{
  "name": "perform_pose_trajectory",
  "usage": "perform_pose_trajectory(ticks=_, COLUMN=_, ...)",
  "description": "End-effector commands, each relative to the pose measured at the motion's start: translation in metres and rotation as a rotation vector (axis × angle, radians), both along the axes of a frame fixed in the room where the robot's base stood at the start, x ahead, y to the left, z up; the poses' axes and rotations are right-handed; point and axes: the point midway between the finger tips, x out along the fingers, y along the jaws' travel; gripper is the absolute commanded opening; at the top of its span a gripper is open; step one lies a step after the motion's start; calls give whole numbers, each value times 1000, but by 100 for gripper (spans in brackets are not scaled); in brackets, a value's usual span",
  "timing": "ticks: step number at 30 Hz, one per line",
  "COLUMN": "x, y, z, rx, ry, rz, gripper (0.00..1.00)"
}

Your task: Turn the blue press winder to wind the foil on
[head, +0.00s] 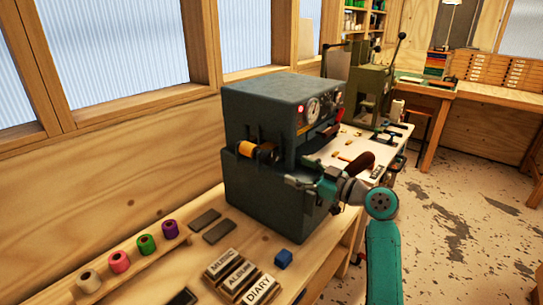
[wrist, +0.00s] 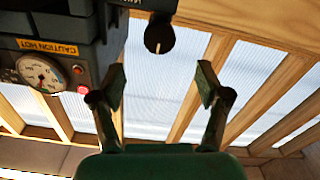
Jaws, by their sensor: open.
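The blue-grey press (head: 262,105) stands on the bench in the head view. An orange foil roll (head: 246,149) sits on its left face, with a dark round winder part (head: 268,153) beside it. In the wrist view a black round knob with a pale mark (wrist: 159,36), seemingly the winder, hangs at the top centre. My gripper (head: 292,182) is in front of the press, to the right of and below the roll in the picture. In the wrist view my gripper (wrist: 160,82) is open and empty, the knob lying beyond the gap between its fingers, apart from them.
Pink (head: 119,262), white, green and purple rolls stand on a wooden rack at the left. The press's gauge (wrist: 38,74) is close at left in the wrist view. A green press (head: 371,88) stands behind.

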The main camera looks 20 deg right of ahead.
Motion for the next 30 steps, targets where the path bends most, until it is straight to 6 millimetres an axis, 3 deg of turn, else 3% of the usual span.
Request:
perform_pose_trajectory(ticks=5, x=10, y=8, z=2, rx=-3, ry=-1, rz=7, gripper=76)
perform_pose_trajectory(ticks=21, x=78, y=57, z=2, rx=-2, ry=-2, rz=4, gripper=76)
perform_pose_trajectory(ticks=30, x=88, y=64, z=2, rx=-2, ry=-2, rz=3, gripper=76)
